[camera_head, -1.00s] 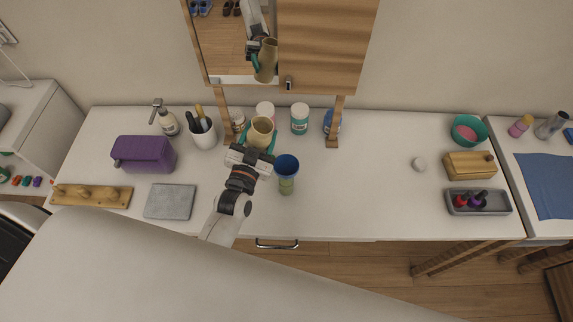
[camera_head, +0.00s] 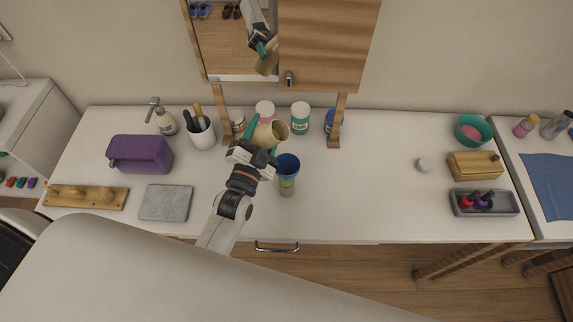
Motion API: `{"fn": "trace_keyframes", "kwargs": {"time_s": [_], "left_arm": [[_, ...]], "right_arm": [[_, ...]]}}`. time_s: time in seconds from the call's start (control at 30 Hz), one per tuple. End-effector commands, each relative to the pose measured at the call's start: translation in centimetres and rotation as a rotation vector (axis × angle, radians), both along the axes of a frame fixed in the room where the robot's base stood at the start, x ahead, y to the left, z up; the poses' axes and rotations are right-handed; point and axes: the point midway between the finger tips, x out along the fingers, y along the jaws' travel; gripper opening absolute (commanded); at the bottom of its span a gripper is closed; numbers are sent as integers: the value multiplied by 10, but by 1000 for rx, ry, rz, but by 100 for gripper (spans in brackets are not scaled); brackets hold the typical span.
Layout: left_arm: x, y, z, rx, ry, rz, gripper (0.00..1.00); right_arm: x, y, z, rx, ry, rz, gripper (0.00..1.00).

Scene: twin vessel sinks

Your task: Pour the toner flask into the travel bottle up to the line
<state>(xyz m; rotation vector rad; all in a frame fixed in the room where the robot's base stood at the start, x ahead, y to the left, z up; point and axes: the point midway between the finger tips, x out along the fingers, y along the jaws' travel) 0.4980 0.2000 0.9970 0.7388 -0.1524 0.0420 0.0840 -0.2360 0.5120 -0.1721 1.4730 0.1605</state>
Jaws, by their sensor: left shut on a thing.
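The toner flask (camera_head: 268,133) is a cream-coloured vessel. My left gripper (camera_head: 256,148) is shut on it, and a teal finger shows beside it. The flask is tilted to the right, its open mouth toward the upper right of the travel bottle. The travel bottle (camera_head: 287,185) stands upright on the counter, greenish below, with a blue funnel-like top (camera_head: 288,165). The flask is above and left of this top, apart from it in the picture. No stream shows. The fill line and the level in the bottle are too small to tell. My right gripper is not in view.
Jars (camera_head: 300,118) and a mirror cabinet (camera_head: 325,45) on wooden posts stand behind. A brush cup (camera_head: 201,134), purple case (camera_head: 141,154) and grey slab (camera_head: 165,202) are at left. The counter (camera_head: 375,180) right of the bottle is mostly clear.

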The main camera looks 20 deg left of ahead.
Motion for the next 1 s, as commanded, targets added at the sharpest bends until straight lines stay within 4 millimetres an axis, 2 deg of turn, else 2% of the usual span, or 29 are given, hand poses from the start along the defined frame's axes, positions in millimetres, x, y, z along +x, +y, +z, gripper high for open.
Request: {"fn": "trace_keyframes", "kwargs": {"time_s": [1.0], "left_arm": [[0, 1, 1, 56, -13, 0, 24]], "right_arm": [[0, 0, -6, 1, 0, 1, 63]]}}
